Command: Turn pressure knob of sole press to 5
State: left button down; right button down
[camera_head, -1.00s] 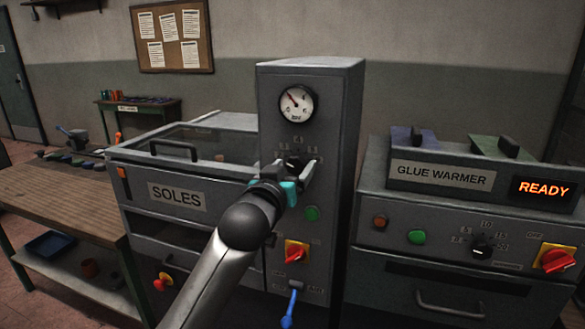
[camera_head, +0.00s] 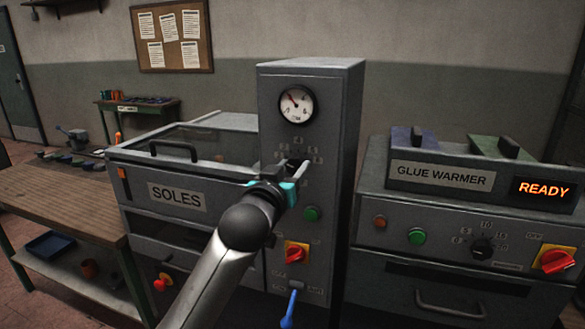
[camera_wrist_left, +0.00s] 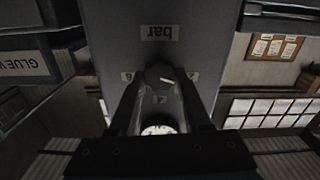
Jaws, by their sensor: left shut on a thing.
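The sole press control column (camera_head: 338,110) stands in the middle of the head view, with a round pressure gauge (camera_head: 296,105) near its top. The dark pressure knob (camera_wrist_left: 163,76) sits between my left gripper's fingers in the left wrist view, with a pale pointer mark on it and small number labels around it. A "bar" label (camera_wrist_left: 160,33) is beside it. My left gripper (camera_head: 296,165) is shut on the knob and mostly hides it in the head view. The exact number at the pointer is unclear. My right gripper is not in view.
Below the knob are a green button (camera_head: 311,213), a red rotary switch (camera_head: 296,253) on yellow and a blue-handled lever (camera_head: 289,308). The press's SOLES body (camera_head: 178,197) is left. The glue warmer (camera_head: 440,176) stands right, beyond a narrow gap.

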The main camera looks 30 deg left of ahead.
pick_arm(q)
jog(key=shift+r+m+p, duration=0.1)
jog(key=shift+m+p, duration=0.8)
jog(key=shift+p, duration=0.15)
jog(key=m+p, duration=0.7)
jog(key=m, duration=0.1)
jog(key=shift+d, duration=0.1)
jog(key=m+p, duration=0.3)
jog(key=m, duration=0.2)
jog(key=m+p, duration=0.1)
jog(key=m, duration=0.2)
jog(key=m+p, duration=0.1)
jog(key=m, duration=0.1)
jog(key=shift+f+m+p, duration=0.2)
jog(key=shift+m+p, duration=0.2)
jog(key=shift+c, duration=1.8)
grip_release()
